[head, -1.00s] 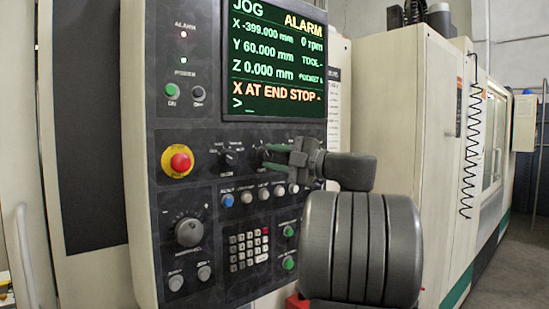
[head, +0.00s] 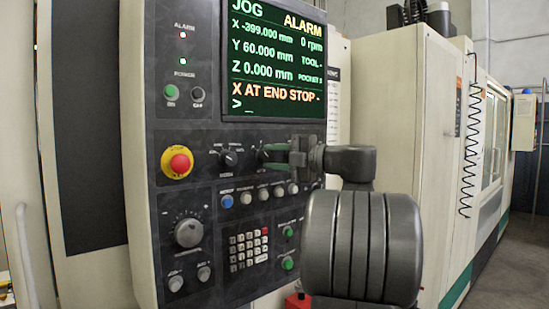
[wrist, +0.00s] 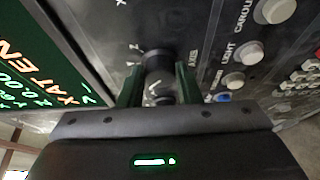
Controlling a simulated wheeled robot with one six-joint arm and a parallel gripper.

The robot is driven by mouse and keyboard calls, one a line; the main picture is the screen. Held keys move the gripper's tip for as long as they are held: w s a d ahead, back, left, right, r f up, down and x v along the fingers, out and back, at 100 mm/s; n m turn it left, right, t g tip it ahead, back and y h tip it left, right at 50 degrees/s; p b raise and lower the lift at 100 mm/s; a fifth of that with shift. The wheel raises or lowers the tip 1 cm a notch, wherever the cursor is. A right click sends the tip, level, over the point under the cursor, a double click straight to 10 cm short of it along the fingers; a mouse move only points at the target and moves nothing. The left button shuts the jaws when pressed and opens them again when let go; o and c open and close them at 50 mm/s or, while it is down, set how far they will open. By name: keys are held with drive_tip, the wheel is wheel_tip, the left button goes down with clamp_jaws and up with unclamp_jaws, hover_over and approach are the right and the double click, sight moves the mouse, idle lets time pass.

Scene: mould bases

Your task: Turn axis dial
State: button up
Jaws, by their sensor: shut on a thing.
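The axis dial (wrist: 157,58) is a dark round knob on the black control panel. In the wrist view it sits between the two green fingers of my gripper (wrist: 158,84), with the word AXIS printed beside it. My gripper is shut on the dial. In the head view my gripper (head: 275,156) reaches the panel just below the screen, and its fingers and wrist hide much of the dial. The screen (head: 275,60) reads JOG, ALARM, X -399.000 mm, Y 60.000 mm, Z 0.000 mm and X AT END STOP.
A second selector dial (head: 229,158) is left of my gripper. A red emergency stop (head: 180,162) on yellow lies farther left. A row of push buttons (head: 264,194), a keypad (head: 250,248) and a large knob (head: 188,232) are below. Machine cabinets (head: 400,110) stand at the right.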

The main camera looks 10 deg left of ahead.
drive_tip(key=o, duration=1)
drive_tip(key=b+v, duration=0.1)
drive_tip(key=v, duration=1.3)
drive_tip(key=shift+w+b, duration=0.1)
drive_tip(key=shift+b, duration=0.3)
drive_tip(key=shift+a, duration=0.2)
drive_tip(key=p+x, duration=0.1)
drive_tip(key=x, duration=1.2)
drive_tip(key=shift+a+p, duration=0.35)
drive_tip(key=shift+p, duration=0.05)
drive_tip(key=shift+d, duration=0.1)
